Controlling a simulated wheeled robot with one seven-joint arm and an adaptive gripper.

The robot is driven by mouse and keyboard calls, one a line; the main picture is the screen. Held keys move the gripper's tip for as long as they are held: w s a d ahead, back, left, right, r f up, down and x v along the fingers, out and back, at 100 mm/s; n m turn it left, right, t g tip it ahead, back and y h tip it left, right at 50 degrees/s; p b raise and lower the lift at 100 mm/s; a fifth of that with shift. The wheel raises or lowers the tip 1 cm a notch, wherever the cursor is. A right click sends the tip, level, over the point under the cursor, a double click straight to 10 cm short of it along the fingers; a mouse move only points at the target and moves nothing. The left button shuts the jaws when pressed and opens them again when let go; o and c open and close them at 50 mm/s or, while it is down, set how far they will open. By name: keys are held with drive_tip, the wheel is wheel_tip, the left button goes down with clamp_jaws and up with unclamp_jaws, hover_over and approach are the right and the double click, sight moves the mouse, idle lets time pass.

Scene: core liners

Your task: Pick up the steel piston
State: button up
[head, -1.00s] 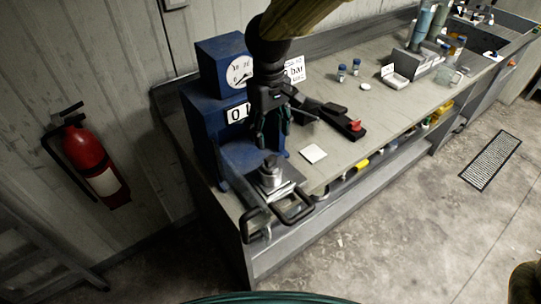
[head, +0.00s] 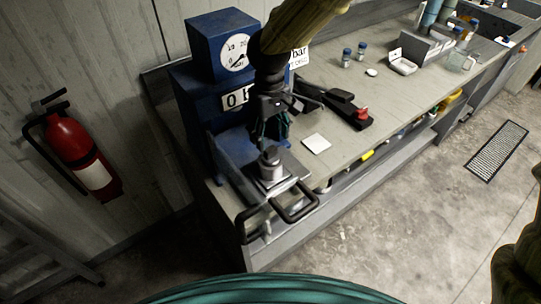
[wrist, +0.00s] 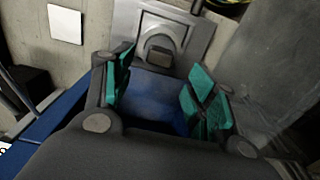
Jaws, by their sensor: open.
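The steel piston (head: 270,170) stands upright on a flat metal tray (head: 292,170) at the front of the blue press. It is a short grey cylinder with a narrower top. In the wrist view the piston (wrist: 160,45) shows beyond the fingertips, toward the top of the picture. My gripper (head: 268,138) is above the piston, close to its top in the head view; I cannot tell the exact gap. In the wrist view my gripper (wrist: 162,90) has its green-padded fingers spread apart, with nothing between them.
The blue press (head: 222,90) with a dial stands close behind my gripper. Black handles (head: 290,212) stick out past the bench edge. A white square tile (head: 316,143) and a black lever with a red knob (head: 361,113) lie to the right.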

sight(271, 149)
drive_tip(key=shift+f, duration=0.35)
drive_tip(key=shift+s+d+f+p, duration=0.1)
drive_tip(key=shift+s+f+p, duration=0.1)
drive_tip(key=shift+f+p, duration=0.2)
drive_tip(key=shift+w+f+p, duration=0.1)
drive_tip(key=shift+f+p, duration=0.9)
drive_tip(key=shift+f, duration=1.3)
clamp_jaws()
